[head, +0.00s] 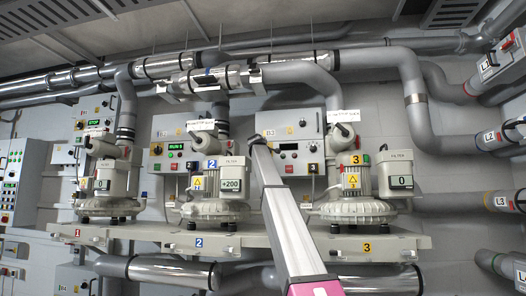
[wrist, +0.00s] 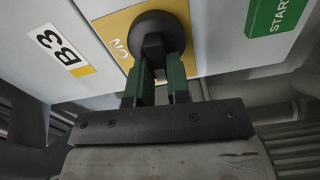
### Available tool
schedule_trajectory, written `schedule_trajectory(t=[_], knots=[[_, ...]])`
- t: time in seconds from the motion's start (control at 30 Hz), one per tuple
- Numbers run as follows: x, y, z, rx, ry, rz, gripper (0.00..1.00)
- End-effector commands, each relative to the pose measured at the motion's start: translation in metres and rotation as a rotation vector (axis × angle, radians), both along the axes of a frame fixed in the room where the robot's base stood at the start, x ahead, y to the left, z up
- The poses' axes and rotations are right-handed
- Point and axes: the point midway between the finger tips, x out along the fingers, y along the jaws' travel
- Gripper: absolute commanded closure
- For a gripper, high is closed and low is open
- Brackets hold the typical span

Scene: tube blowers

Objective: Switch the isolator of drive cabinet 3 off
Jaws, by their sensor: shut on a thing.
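Drive cabinet 3 (head: 310,128) is the pale box marked B3, behind the blowers in the head view. Its B3 label (wrist: 62,49) is also on the left in the wrist view. The isolator (wrist: 152,24) is a black rotary knob on a yellow plate (wrist: 118,22), with the word ON beside it. My gripper (wrist: 157,66) has its green-sided fingers on both sides of the knob's black grip bar, shut on it. The bar runs roughly up and down in the wrist view. In the head view my arm hides the isolator.
A green START plate (wrist: 270,14) is right of the isolator in the wrist view. In the head view, blower 2 (head: 212,205) and blower 3 (head: 355,205) stand on a shelf (head: 240,240) either side of my arm. Grey pipes (head: 300,73) run above the cabinet.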

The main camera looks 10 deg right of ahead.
Motion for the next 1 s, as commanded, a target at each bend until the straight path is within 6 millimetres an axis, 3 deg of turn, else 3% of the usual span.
schedule_trajectory(t=[0.3, 0.8, 0.83, 0.9, 1.0], knots=[[-0.0004, 0.0010, -0.0023, -0.098, 0.032, 0.002, 1.00], [-0.0004, 0.0010, -0.0029, -0.115, 0.037, 0.001, 1.00], [-0.0004, 0.0010, -0.0029, -0.115, 0.037, 0.001, 0.77], [-0.0004, 0.0009, -0.0029, -0.114, 0.037, 0.001, 0.57], [-0.0002, 0.0007, -0.0028, -0.114, 0.037, 0.001, 0.57]])
